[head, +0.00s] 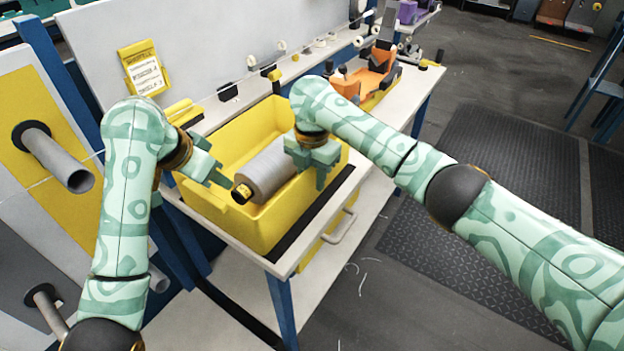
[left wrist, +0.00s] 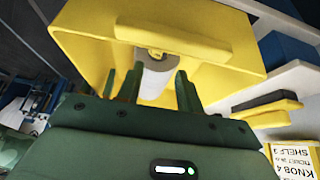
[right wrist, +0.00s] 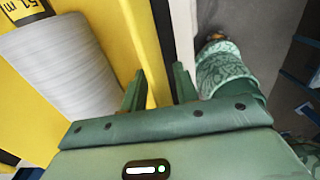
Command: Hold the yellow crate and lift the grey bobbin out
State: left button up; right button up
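The yellow crate (head: 262,228) sits on the white table, open at the top. The grey bobbin (head: 268,172) lies inside it, with a yellow-and-black end at the crate's near end. My left gripper (head: 220,173) is open and empty at the crate's near-left side. In the left wrist view, the bobbin (left wrist: 156,82) shows between its fingers, below a yellow bar of the crate (left wrist: 175,38). My right gripper (head: 314,168) is over the crate's right wall. In the right wrist view its fingers (right wrist: 160,90) are apart, with the wall's yellow edge between them and the bobbin (right wrist: 68,68) to the left.
A black strip (head: 312,212) runs along the table beside the crate. An orange-and-black device (head: 368,78) stands farther back on the table. A yellow label card (head: 146,68) hangs on the back panel. Grey pegs (head: 62,160) stick out at the left.

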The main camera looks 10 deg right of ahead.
jog(key=shift+f, duration=0.75)
grip_shut()
